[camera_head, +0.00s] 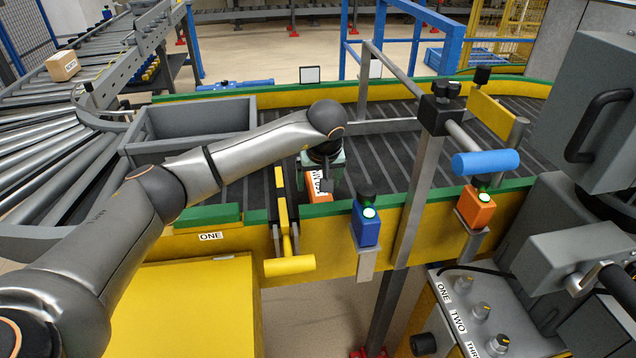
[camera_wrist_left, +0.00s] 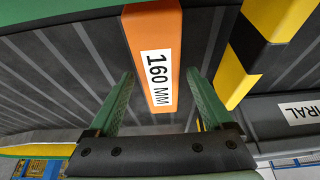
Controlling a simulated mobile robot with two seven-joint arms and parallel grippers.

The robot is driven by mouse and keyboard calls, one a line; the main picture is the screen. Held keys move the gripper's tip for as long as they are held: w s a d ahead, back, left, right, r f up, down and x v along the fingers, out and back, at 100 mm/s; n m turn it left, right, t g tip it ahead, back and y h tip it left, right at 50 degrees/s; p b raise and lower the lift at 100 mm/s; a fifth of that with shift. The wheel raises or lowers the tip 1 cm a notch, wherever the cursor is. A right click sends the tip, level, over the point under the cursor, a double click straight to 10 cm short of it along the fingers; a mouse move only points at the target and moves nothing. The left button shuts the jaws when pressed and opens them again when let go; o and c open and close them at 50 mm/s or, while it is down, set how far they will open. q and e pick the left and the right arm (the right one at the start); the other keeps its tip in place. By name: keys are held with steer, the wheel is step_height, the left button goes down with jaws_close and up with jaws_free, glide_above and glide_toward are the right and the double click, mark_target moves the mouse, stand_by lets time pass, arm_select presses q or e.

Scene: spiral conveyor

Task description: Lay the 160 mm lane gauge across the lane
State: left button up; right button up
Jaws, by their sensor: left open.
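The orange lane gauge (camera_head: 318,184), with a white label, lies on the dark slatted lane (camera_head: 385,165) near its green front edge. In the left wrist view the gauge (camera_wrist_left: 152,28) reads "160 MM" and runs lengthwise away from the gripper. My left gripper (camera_head: 324,172) is over it, pointing down. Its two green fingers (camera_wrist_left: 160,78) are open, one on each side of the gauge's near end, with gaps visible. I cannot tell their exact height above the lane. The gripper and wrist hide part of the gauge in the head view. My right gripper is not in view.
A yellow-and-black bar with a yellow handle (camera_head: 290,265) stands just left of the gauge. A grey tray (camera_head: 190,108) lies behind my arm. A blue button box (camera_head: 366,224), an orange one (camera_head: 476,208) and a grey post (camera_head: 415,190) stand to the right.

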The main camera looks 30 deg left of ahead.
arm_select(q)
steer(key=v, duration=1.1)
